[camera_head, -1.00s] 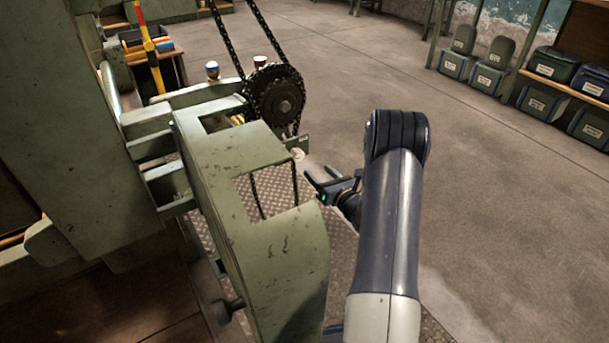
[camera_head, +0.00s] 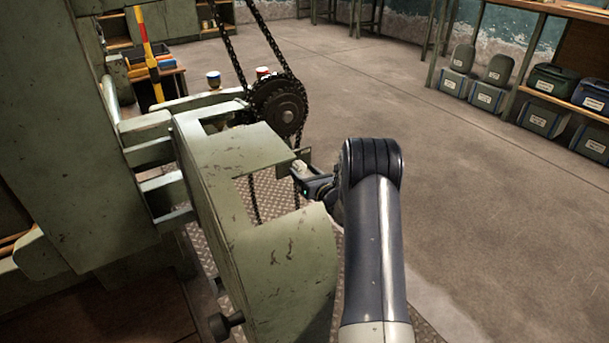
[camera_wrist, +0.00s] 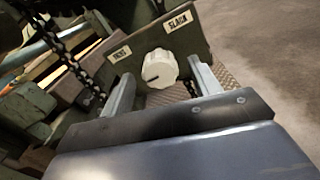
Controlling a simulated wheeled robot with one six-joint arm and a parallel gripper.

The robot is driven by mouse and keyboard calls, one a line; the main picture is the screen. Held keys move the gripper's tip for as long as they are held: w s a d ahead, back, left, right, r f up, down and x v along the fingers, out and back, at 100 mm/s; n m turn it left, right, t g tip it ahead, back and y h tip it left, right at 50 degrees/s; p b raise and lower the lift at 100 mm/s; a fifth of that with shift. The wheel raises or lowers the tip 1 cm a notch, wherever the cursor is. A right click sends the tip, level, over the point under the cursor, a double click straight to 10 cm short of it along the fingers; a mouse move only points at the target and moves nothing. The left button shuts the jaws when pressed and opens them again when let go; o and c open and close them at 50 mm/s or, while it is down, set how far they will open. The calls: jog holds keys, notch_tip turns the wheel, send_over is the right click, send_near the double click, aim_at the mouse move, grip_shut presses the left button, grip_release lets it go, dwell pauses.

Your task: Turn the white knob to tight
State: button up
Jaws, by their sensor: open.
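The white knob (camera_wrist: 160,69) sits on a green bracket (camera_wrist: 190,45) in the wrist view, with a dark pointer mark on its face toward the lower left. One label (camera_wrist: 118,54) is at its upper left, hard to read. Another label (camera_wrist: 177,22), at its upper right, reads SLACK. My gripper (camera_wrist: 159,80) is open, with one finger on each side of the knob and a gap to each. In the head view my gripper (camera_head: 306,180) is at the bracket's edge, and the knob (camera_head: 299,165) shows small beside it.
A chain sprocket (camera_head: 280,107) with a hanging chain is just behind the bracket. The green machine housing (camera_head: 265,240) stands left of my arm. Two small cups, one blue-topped (camera_head: 213,79), stand behind. Open floor (camera_head: 440,150) lies to the right.

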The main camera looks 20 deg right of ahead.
jog(key=shift+w, duration=0.1)
jog(key=shift+c, duration=0.5)
jog(key=c, duration=0.9)
